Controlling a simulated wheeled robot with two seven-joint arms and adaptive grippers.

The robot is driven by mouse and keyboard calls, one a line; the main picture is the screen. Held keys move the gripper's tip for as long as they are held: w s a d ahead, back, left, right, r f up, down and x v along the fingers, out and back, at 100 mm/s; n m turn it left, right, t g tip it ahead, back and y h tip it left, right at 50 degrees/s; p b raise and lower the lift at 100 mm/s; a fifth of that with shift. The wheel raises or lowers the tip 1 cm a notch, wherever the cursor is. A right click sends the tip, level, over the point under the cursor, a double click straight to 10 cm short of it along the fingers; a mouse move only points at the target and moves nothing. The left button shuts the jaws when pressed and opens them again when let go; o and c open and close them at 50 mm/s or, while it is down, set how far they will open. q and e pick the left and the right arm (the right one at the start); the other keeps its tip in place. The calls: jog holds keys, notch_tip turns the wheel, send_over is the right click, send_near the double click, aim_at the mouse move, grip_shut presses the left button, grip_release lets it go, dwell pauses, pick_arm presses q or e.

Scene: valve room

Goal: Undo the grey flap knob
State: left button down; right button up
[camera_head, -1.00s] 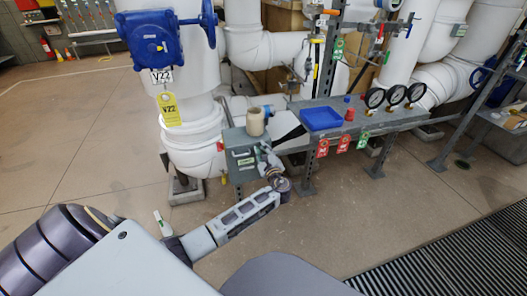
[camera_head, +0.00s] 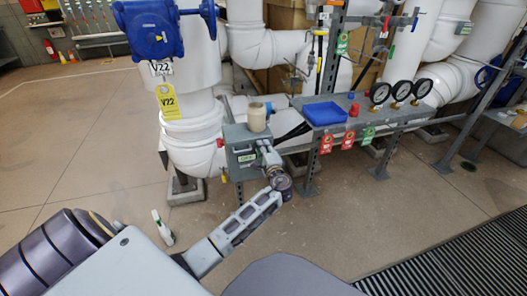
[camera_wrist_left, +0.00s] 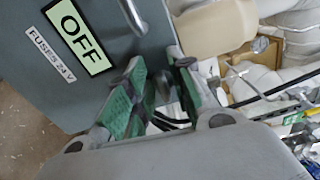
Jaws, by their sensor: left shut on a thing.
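The grey box (camera_head: 238,150) stands beside the white pipe in the head view. In the left wrist view the same box (camera_wrist_left: 95,100) carries an "OFF" label and a "FUSES 24 V" label. My left gripper (camera_head: 266,146) is at the right side of the box front. In the left wrist view, the green-padded fingers of my left gripper (camera_wrist_left: 160,78) are closed around a small grey part (camera_wrist_left: 163,88), which looks like the flap knob and is mostly hidden between them. My right gripper is not in view.
A beige cup-like container (camera_head: 257,118) stands on top of the box. To the right is a grey bench with a blue tray (camera_head: 324,114) and gauges (camera_head: 401,90).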

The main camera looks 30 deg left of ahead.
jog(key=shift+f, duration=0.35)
pick_arm(q)
jog(key=c, duration=1.5)
grip_release()
jog(key=shift+c, duration=0.2)
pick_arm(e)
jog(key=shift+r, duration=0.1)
pick_arm(q)
jog(key=v, duration=1.2)
jog(key=shift+f, duration=0.1)
